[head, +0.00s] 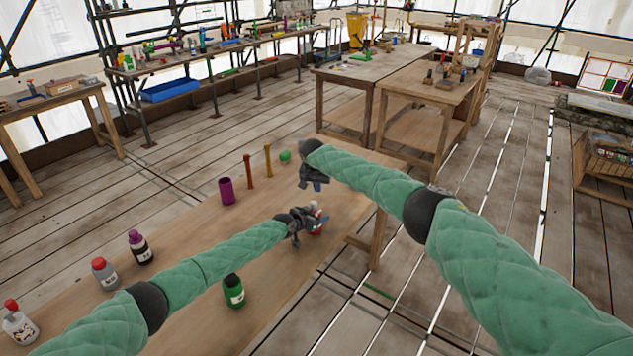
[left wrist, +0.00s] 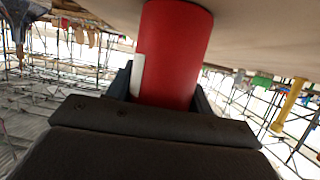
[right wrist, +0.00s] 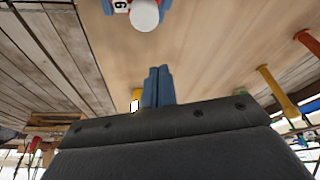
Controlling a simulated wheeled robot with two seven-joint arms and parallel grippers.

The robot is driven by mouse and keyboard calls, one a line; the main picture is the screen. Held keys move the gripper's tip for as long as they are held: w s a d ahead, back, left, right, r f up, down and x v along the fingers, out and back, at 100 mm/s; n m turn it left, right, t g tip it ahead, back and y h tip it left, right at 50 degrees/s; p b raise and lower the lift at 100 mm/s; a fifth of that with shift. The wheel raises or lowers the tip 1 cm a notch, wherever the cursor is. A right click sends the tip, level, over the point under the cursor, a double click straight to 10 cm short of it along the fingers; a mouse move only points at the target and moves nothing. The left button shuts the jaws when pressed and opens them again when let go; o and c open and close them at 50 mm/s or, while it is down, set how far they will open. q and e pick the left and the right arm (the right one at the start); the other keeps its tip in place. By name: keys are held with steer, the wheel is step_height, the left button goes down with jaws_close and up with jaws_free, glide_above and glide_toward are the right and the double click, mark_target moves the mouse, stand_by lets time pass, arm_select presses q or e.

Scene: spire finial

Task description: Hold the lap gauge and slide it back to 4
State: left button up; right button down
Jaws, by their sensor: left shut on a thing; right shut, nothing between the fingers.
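My left gripper (head: 312,222) is shut on a red cylinder, probably the lap gauge (head: 316,231), near the right edge of the front table. In the left wrist view the red cylinder (left wrist: 178,50) fills the space between the fingers, with a white strip on its left side. In the right wrist view the gauge (right wrist: 145,14) shows a round white top and a white label with one digit, perhaps a 9 seen tilted. My right gripper (head: 316,186) is shut and empty above the table, beyond the left one; its blue fingertips (right wrist: 158,86) touch each other, apart from the gauge.
Other benches stand behind.

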mark_target(314, 205)
steer(key=s+f, duration=0.1)
steer(key=s+a+f, duration=0.1)
steer(key=s, duration=0.1)
stand_by(1.2)
